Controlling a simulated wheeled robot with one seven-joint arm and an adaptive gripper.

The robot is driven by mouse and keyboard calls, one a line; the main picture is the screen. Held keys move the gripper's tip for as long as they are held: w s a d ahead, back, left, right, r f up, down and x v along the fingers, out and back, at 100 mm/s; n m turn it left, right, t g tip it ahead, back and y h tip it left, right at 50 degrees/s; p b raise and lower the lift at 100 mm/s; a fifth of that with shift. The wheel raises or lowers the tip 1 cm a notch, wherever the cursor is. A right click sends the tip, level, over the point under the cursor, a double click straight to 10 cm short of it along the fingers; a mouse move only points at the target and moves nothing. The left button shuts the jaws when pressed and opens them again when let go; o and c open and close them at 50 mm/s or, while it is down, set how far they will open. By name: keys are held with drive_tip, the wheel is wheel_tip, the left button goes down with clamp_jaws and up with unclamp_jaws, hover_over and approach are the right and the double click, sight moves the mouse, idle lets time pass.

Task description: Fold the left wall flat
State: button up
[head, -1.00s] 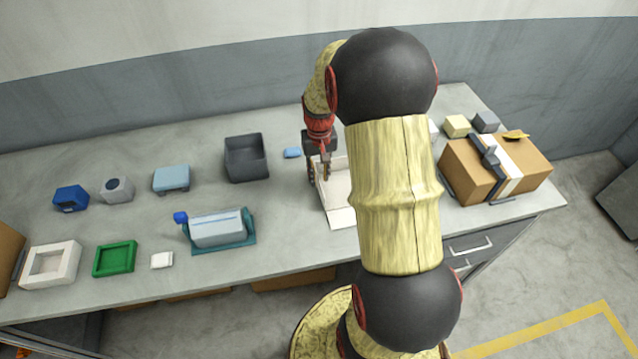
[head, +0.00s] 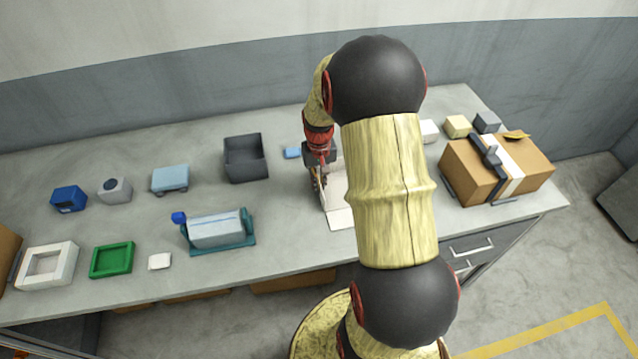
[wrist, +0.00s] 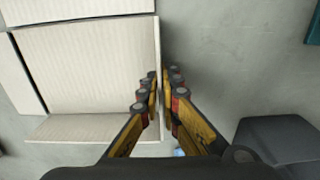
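A white open box (head: 340,216) stands on the bench, partly hidden by my arm in the head view. In the wrist view its ribbed floor (wrist: 88,68) shows at the left. Its left wall (wrist: 158,40) shows there as a thin upright strip on the floor's right side. My gripper (wrist: 163,82) is down at that wall, one finger on the inner side and one on the outer side. The fingers are drawn close together around it; whether both press on it I cannot tell. In the head view my gripper (head: 318,178) is at the box's left side.
A dark grey bin (head: 246,160) and a small blue block (head: 292,153) stand left of the box. A teal-based device (head: 218,232) sits further left and nearer. A taped cardboard box (head: 465,172) stands at the right. Some bench between bin and box is clear.

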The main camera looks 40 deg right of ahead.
sight(306, 196)
clamp_jaws()
drive_tip(key=shift+w+a+g+h, duration=0.3)
drive_tip(key=shift+a+g+h, duration=0.3)
drive_tip(key=shift+h, duration=0.3)
drive_tip(key=shift+w+a+f+g+h+b, duration=0.2)
drive_tip(key=shift+g+h+b, duration=0.1)
drive_tip(key=shift+h+b, duration=0.25)
drive_tip(key=shift+w+a+f+g+h+b, duration=0.2)
drive_tip(key=shift+g+h+b, duration=0.15)
drive_tip(key=shift+h, duration=0.3)
drive_tip(key=h+b, duration=0.1)
drive_tip(key=g+h+b, duration=0.1)
drive_tip(key=a+f+g+h+b, duration=0.1)
drive_tip(key=shift+w+a+h, duration=0.1)
drive_tip(key=shift+w+h, duration=0.2)
drive_tip(key=shift+w+a+f+g+h+b, duration=0.1)
drive_tip(key=shift+a+f+g+h+b, duration=0.1)
drive_tip(key=shift+g+h+b, duration=0.35)
drive_tip(key=shift+w+a+f+g+h+b, duration=0.15)
drive_tip(key=shift+g+h, duration=0.15)
drive_tip(key=shift+h, duration=0.45)
drive_tip(key=shift+s, duration=0.1)
